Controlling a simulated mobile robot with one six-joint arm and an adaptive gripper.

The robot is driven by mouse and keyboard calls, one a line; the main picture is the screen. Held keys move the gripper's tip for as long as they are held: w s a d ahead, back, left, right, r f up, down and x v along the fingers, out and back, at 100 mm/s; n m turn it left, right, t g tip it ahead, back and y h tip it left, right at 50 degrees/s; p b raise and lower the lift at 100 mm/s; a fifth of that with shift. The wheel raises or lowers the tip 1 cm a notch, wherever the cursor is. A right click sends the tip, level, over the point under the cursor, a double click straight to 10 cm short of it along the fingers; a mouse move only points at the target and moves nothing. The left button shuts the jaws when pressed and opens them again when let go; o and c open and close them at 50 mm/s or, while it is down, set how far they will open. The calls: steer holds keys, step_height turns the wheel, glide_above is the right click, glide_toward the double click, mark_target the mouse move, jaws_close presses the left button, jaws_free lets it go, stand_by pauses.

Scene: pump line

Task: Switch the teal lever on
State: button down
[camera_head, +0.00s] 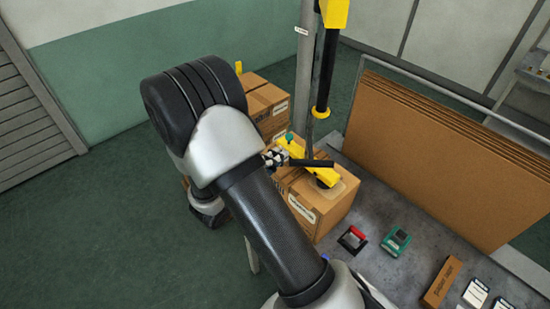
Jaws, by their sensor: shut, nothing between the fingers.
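The teal lever (286,138) is a small piece at the upper left end of a yellow lifting tool (318,172). The tool rests on top of a cardboard box (320,206) and has a black bar across it. Whether the lever is on or off is too small to tell. My gripper (275,157), small and partly hidden behind my arm, is shut and empty. It is just below and left of the teal lever; whether it touches the tool I cannot tell.
More boxes (266,103) stand behind. On the grey table (385,275) lie a red-handled item (352,239) and a green device (396,241). Large cardboard sheets (440,150) stand right.

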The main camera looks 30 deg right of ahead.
steer(key=x, duration=0.6)
steer(key=shift+d+b, duration=0.3)
steer(key=shift+w, duration=0.15)
steer(key=shift+w+d+r+y+p, duration=0.15)
steer(key=shift+r+y+p, duration=0.15)
steer(key=shift+p, duration=0.7)
steer(key=shift+p, duration=0.35)
